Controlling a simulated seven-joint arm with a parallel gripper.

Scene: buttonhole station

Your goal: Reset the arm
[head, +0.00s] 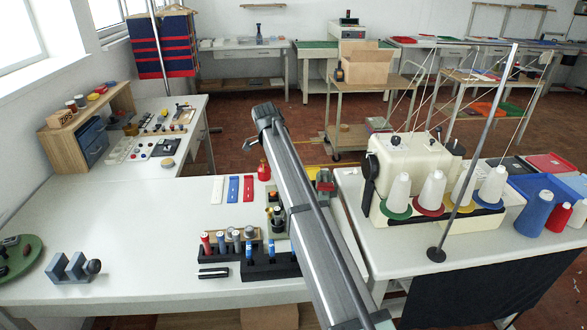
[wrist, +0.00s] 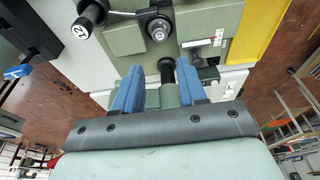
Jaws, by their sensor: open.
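My gripper (wrist: 160,76) shows in the wrist view with its two blue fingers apart, so it is open. A short dark cylinder (wrist: 167,71) shows between the fingertips; I cannot tell whether it touches them. Just beyond is a grey-green machine (wrist: 210,20) with a black numbered knob (wrist: 88,14) and a round dark fitting (wrist: 158,30). In the head view my grey arm crosses the middle of the picture, and my gripper cannot be made out there. Part of a green machine (head: 325,182) shows behind the arm; the rest is hidden.
The white table (head: 130,225) holds a black tool rack (head: 270,266), coloured strips (head: 233,189) and a grey block fixture (head: 75,268). A cream sewing machine (head: 410,165) with thread cones stands at right beside a thin upright pole (head: 475,150). The table's left middle is clear.

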